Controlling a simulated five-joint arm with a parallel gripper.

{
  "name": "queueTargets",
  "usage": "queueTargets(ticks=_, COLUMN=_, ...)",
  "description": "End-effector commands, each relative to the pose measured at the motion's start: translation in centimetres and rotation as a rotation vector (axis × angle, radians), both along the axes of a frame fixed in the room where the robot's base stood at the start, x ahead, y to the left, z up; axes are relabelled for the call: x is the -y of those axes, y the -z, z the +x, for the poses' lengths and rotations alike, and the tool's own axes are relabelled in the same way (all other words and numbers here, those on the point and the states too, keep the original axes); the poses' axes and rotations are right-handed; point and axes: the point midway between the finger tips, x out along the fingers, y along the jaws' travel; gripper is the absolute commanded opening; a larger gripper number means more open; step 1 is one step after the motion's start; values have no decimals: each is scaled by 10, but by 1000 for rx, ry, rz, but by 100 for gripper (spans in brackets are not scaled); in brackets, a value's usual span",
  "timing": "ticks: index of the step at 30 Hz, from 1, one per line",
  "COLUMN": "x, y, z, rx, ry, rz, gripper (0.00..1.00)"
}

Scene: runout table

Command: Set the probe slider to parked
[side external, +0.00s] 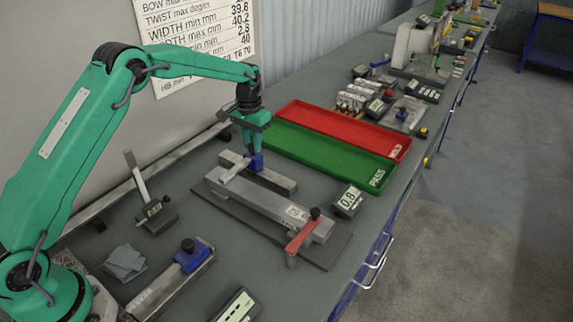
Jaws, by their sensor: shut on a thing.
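My gripper (254,151) points down over the far end of the grey metal fixture (262,207). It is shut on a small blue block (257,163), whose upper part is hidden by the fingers. A pale flat strip (235,168) lies beside the blue block, across the fixture's bars. A second blue block with a black knob (188,246) sits on a metal rail (160,290) at the front left. No label shows which of the two blue blocks is the probe slider, and no parked mark can be made out.
A red lever (301,236) and a small display (349,201) are at the fixture's near right. Green (377,179) and red (400,150) trays lie behind it. A small stand (154,213) and grey plates (125,262) are at left. Table is clear between stand and fixture.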

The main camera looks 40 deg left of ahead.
Motion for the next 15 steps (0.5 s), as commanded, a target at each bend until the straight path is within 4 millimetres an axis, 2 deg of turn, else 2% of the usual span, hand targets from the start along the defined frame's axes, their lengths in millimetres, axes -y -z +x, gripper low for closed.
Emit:
queueTargets(ticks=5, x=-16, y=0, z=0, rx=1, ry=-3, rz=0, gripper=0)
queueTargets(ticks=15, x=-89, y=-1, z=1, rx=2, ry=-5, rz=0, gripper=0)
